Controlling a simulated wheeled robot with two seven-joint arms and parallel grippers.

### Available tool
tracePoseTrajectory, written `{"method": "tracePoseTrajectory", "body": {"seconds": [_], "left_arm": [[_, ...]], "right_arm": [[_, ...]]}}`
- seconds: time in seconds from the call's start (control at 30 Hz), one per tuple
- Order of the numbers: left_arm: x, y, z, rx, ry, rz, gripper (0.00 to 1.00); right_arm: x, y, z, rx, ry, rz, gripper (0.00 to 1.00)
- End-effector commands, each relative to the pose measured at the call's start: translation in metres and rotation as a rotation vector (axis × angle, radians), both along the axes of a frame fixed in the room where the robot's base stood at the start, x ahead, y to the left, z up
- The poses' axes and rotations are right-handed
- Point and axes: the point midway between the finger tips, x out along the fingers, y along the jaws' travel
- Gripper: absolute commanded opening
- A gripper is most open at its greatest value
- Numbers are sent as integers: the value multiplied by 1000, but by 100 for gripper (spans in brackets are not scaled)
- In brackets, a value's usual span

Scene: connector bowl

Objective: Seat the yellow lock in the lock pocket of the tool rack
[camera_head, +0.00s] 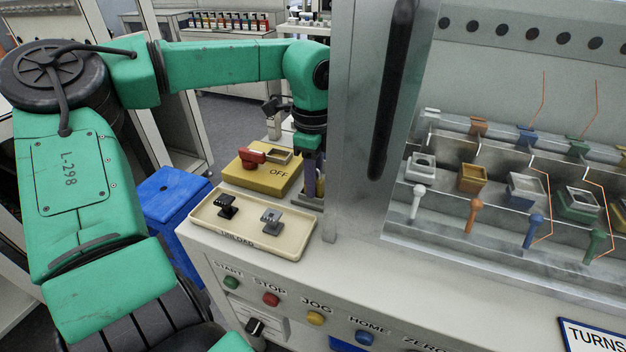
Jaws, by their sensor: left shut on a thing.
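My left gripper (312,194) points down beside the grey post, at the right end of the yellow block. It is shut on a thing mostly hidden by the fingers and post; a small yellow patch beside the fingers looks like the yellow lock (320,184). I cannot tell whether this block is the tool rack, or whether the held thing touches anything. My right gripper is not in view.
A cream tray (240,236) in front holds a black connector (227,206) and a grey connector (271,221). The grey post (365,130) stands close right of the gripper. A blue bin (168,196) stands left.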

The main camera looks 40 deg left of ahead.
Motion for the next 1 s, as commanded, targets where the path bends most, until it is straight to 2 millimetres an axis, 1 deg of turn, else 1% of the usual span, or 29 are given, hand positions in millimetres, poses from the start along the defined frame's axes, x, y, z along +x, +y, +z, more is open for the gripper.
{"method": "tracePoseTrajectory", "body": {"seconds": [0.03, 0.13, 0.17, 0.2, 0.23, 0.47, 0.57, 0.67, 0.7, 0.77, 0.9, 1.0], "left_arm": [[-5, 0, -12, -3, 27, 1, 0], [-5, -1, -12, -4, 27, 0, 0], [-6, -1, -13, -5, 28, 1, 38], [-6, -1, -13, -5, 28, 1, 53], [-6, -1, -13, -5, 28, 1, 57], [-6, -1, -13, -7, 31, 2, 57], [-6, -1, -10, -8, 30, 3, 57], [-7, -1, -1, -9, 33, 3, 57], [-7, -1, 4, -9, 34, 3, 57], [-5, 0, 19, -3, 27, 3, 57], [-4, 0, 66, -1, 20, 3, 57], [-4, -1, 94, -1, 19, 2, 57]], "right_arm": [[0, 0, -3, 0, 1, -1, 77], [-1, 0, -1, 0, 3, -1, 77], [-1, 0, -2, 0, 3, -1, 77], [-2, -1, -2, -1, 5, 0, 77], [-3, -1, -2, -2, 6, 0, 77], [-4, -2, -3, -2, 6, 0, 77], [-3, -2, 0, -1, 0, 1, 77], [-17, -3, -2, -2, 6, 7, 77], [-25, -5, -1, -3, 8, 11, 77], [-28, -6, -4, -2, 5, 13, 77], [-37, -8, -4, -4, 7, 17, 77], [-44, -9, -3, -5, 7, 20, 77]]}}
